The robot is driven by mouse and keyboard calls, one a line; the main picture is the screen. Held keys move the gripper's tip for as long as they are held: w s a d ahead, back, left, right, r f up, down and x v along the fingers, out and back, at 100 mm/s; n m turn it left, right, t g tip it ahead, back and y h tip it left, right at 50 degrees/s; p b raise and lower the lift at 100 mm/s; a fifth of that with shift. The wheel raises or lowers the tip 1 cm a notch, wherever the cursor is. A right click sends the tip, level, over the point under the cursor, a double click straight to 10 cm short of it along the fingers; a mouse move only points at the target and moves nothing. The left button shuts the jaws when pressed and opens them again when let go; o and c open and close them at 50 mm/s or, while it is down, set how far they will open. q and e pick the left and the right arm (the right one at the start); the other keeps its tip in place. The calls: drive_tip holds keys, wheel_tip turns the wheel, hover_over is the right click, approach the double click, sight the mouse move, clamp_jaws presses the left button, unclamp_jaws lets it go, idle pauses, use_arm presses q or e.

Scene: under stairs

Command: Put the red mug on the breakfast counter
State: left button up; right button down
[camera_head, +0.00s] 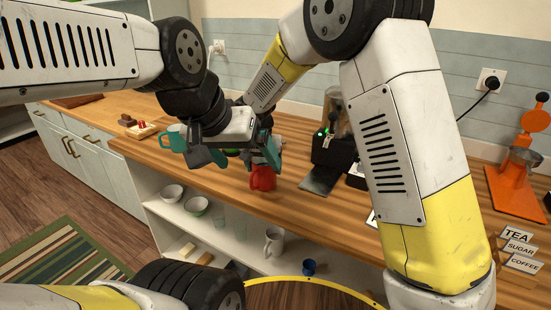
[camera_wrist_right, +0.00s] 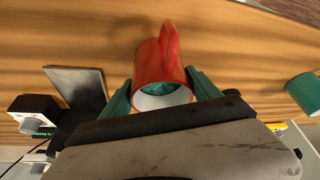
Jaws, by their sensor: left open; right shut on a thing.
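The red mug (camera_wrist_right: 158,62) is between the teal fingers of my right gripper (camera_wrist_right: 162,90) in the right wrist view. Its handle points up in that picture, and its pale rim faces the camera. The mug also shows in the head view (camera_head: 263,179), over the wooden breakfast counter (camera_head: 320,212). I cannot tell whether it touches the top. My right gripper is shut on it and mostly hidden in the head view. My left gripper (camera_head: 232,150) is open, in front of the right wrist and close above the mug. Its fingertips are partly hidden.
A teal mug (camera_head: 172,138) stands left on the counter. A dark coffee machine (camera_head: 333,145) and a grey mat (camera_head: 320,178) are right of the red mug. An orange device (camera_head: 515,185) and label cards (camera_head: 520,247) are farther right. Bowls (camera_head: 196,206) and mugs sit on the shelf below.

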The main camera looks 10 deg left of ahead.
drive_tip(key=shift+c, duration=0.8)
unclamp_jaws()
drive_tip(key=shift+f, duration=0.15)
drive_tip(key=v, duration=1.2)
drive_tip(key=s+d+r+y, duration=0.1)
drive_tip(key=s+d+r, duration=0.15)
drive_tip(key=d, duration=0.55)
drive_tip(key=s+d+r, duration=0.2)
drive_tip(key=d+r, duration=0.2)
drive_tip(key=d, duration=0.5)
drive_tip(key=s+d+t+y, duration=0.1)
drive_tip(key=s+d, duration=1.2)
drive_tip(key=s, duration=0.1)
drive_tip(key=shift+s+d+r+t, duration=0.2)
drive_tip(key=shift+s+t, duration=0.1)
drive_tip(key=shift+s, duration=0.05)
